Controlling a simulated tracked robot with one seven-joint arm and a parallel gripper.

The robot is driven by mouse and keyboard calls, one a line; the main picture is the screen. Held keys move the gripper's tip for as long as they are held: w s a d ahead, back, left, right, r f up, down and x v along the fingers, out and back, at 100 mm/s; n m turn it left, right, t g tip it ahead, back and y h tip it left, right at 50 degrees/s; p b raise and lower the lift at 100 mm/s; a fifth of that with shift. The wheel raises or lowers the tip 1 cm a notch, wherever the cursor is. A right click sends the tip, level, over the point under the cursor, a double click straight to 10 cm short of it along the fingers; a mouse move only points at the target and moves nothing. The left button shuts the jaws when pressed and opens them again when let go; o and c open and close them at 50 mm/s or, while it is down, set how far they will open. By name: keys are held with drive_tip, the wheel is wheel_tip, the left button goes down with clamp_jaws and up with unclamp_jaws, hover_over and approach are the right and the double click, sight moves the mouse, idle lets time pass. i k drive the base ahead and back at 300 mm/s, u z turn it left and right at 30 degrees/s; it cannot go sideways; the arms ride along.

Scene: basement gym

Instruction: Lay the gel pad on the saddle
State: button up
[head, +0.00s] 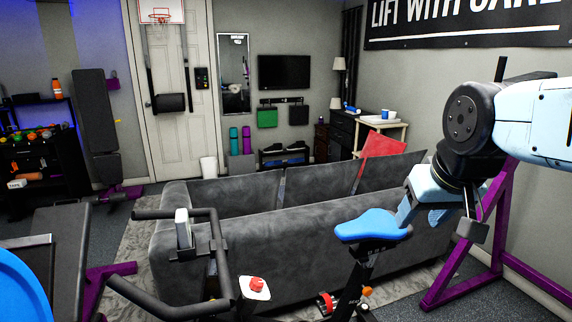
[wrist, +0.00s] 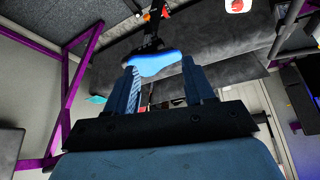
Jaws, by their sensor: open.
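A bright blue pad (head: 372,226) lies over the seat of the exercise bike in the head view, roughly level. It covers the saddle, and I cannot make out the saddle's own surface under it. My gripper (head: 407,218) is just to the right of the pad, pointing down and left. In the wrist view, the blue pad (wrist: 153,63) shows beyond and between the fingertips of my gripper (wrist: 160,72). The fingers are apart, with no object clearly held between them. I cannot tell whether a fingertip touches the pad.
The bike's handlebar (head: 160,283) and post (head: 358,275) stand in front of a grey sofa (head: 300,255). A purple rack frame (head: 490,215) rises at the right, close to my arm.

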sight(377, 223)
drive_tip(key=u, duration=0.7)
drive_tip(key=k, duration=1.25)
drive_tip(key=z, duration=1.15)
drive_tip(key=i, duration=1)
